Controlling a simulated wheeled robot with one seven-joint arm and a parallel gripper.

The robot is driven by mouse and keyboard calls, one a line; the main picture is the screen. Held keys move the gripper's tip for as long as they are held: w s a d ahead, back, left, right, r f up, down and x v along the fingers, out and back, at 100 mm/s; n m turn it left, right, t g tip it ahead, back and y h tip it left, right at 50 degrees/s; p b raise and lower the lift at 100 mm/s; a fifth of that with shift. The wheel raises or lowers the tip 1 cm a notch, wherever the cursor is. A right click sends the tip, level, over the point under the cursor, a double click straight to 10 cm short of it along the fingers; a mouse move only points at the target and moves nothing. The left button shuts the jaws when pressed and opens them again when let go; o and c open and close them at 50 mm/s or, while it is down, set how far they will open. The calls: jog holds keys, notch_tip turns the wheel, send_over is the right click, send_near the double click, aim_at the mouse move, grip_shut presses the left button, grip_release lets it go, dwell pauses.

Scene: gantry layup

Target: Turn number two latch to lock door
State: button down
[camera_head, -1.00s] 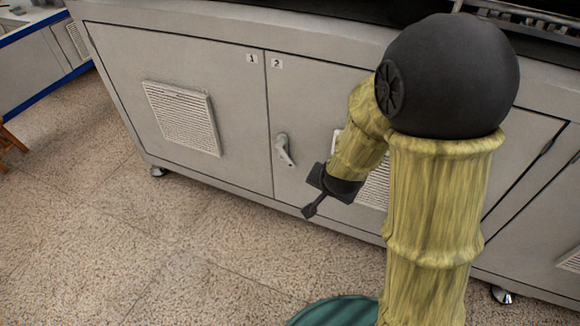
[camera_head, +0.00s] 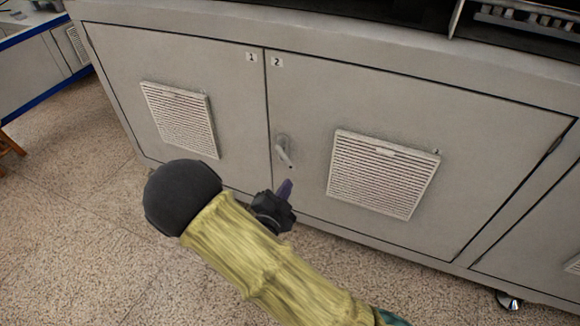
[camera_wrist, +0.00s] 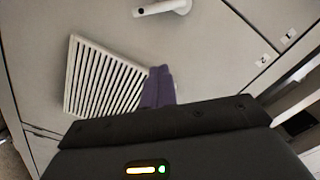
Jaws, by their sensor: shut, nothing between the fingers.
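The number two latch (camera_head: 284,150) is a small light-grey handle on the left edge of the door marked 2 (camera_head: 310,100), slanting down to the right in the head view. In the wrist view the latch (camera_wrist: 163,8) shows at the top edge, partly cut off. My gripper (camera_head: 286,187) is below the latch and apart from it, with its dark purple fingers pointing up toward it. In the wrist view the fingertips (camera_wrist: 158,72) are together and empty, in front of the door's plain face beside the vent.
Door 2 has a white slatted vent (camera_head: 384,174) right of the latch. The door marked 1 (camera_head: 120,75) is flush on the left with its own vent (camera_head: 180,118). Speckled floor (camera_head: 80,230) is open in front of the cabinet. A blue-edged bench (camera_head: 45,70) stands far left.

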aim_at(290, 166)
jog(key=w+f+b, duration=0.1)
jog(key=w, duration=0.2)
jog(key=w+f+b, duration=0.1)
jog(key=w+b, duration=0.1)
jog(key=w, duration=0.2)
jog(key=w+d+b, duration=0.1)
jog(key=w+b, duration=0.1)
jog(key=w, duration=0.2)
jog(key=shift+f, duration=0.4)
jog(key=shift+w+a+f, duration=0.15)
jog(key=shift+a+f+m+b, duration=0.15)
jog(key=shift+f+m+b, duration=0.15)
jog(key=shift+m+b, duration=0.35)
